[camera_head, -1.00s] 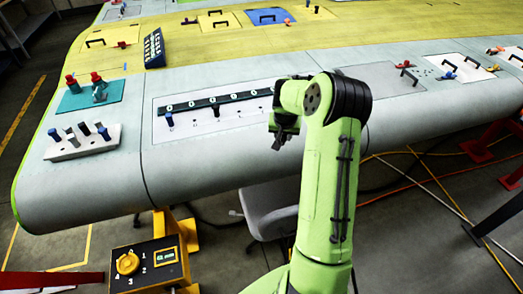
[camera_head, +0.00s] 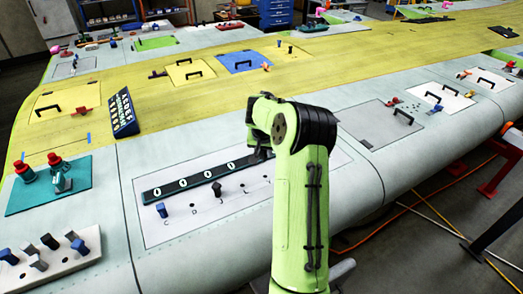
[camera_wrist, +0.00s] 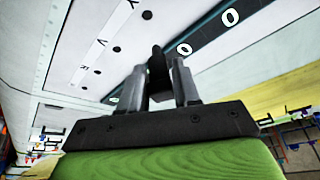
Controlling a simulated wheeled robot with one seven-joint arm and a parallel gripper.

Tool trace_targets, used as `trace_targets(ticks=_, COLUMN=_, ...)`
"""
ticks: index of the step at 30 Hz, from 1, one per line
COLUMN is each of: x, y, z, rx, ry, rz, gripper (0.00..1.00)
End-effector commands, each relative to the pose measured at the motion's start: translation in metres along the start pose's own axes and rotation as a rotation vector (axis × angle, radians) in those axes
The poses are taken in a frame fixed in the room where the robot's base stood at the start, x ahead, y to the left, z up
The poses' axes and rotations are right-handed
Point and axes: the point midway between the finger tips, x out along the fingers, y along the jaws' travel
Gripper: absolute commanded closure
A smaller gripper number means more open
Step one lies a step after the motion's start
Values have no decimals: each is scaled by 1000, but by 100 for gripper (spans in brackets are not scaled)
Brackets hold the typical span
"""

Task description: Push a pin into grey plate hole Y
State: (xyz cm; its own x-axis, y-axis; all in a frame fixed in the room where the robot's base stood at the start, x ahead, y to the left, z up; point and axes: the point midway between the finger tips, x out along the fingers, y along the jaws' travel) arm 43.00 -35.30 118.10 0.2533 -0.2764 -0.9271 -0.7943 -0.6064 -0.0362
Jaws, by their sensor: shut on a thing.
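My gripper (camera_wrist: 160,78) shows in the wrist view with its two grey fingers shut on a black pin (camera_wrist: 157,66). The pin's end points up in that picture, towards the grey plate (camera_wrist: 60,25) and a letter Y (camera_wrist: 103,42) beside a small dark hole. I cannot tell whether the pin touches the plate. In the head view my gripper (camera_head: 262,150) is over the right part of the plate (camera_head: 180,228), beside the dark strip; my arm hides its fingertips and the pin. A blue pin (camera_head: 162,210) and a black pin (camera_head: 217,189) stand in other holes at the left.
A dark strip (camera_head: 185,184) with white ovals runs behind the hole row. A white rack (camera_head: 40,266) with several pins is at lower left. The wing between is clear.

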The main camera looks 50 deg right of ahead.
Motion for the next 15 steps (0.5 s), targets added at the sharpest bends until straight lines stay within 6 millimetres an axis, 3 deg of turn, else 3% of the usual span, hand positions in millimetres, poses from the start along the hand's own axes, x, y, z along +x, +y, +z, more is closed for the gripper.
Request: trace_targets(ticks=15, x=56, y=3, z=24, rx=0, ry=-2, rz=0, gripper=100)
